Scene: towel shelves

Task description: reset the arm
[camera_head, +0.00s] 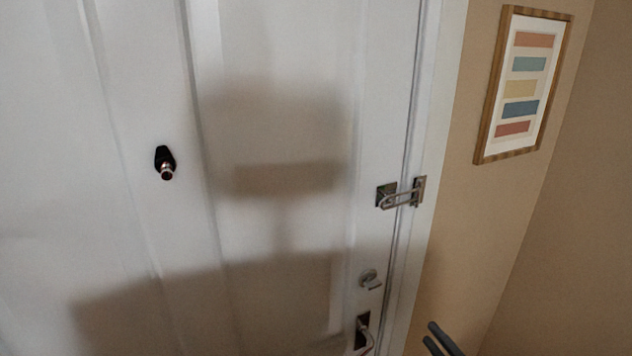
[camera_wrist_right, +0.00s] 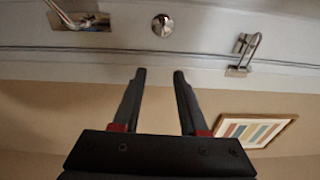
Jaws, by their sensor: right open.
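My right gripper (camera_head: 431,334) shows at the bottom edge of the head view, right of the door's edge and in front of the tan wall. In the right wrist view its two dark fingers (camera_wrist_right: 160,73) are apart, with nothing between them. They point towards the door frame and the round deadbolt (camera_wrist_right: 162,25). My left gripper is in neither view.
A closed white door (camera_head: 270,60) fills most of the head view. It bears a swing latch (camera_head: 400,194), a deadbolt knob (camera_head: 370,280), a lever handle (camera_head: 363,334) and a peephole (camera_head: 165,162). A framed striped picture (camera_head: 523,86) hangs on the right wall.

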